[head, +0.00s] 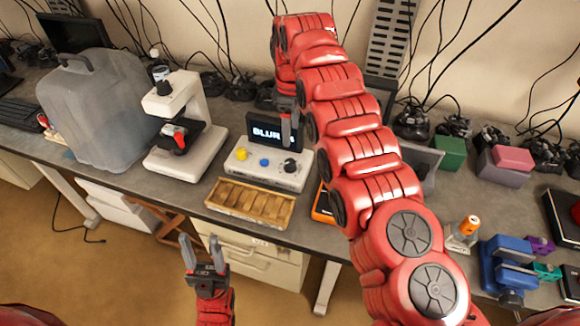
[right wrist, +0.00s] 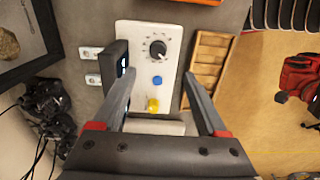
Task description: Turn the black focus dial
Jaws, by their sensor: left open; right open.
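The black focus dial (head: 290,165) is a round knob at the right end of a white control box (head: 262,175), beside a blue button (head: 264,162) and a yellow button (head: 241,154). In the right wrist view the dial (right wrist: 158,48) has scale marks around it. A small screen (head: 270,132) behind the box shows letters beginning "BLUR", partly covered by my right gripper (head: 291,128). That gripper is open and empty above the box; in the wrist view its fingertips (right wrist: 160,74) sit apart, short of the dial. My left gripper (head: 203,243) is open and empty, in front of the table edge.
A white microscope (head: 182,130) and a covered grey shape (head: 97,110) stand left of the box. A wooden tray (head: 250,203) lies directly in front of it. A blue vise (head: 508,265) is at the right. My right arm crosses the table and hides part of it.

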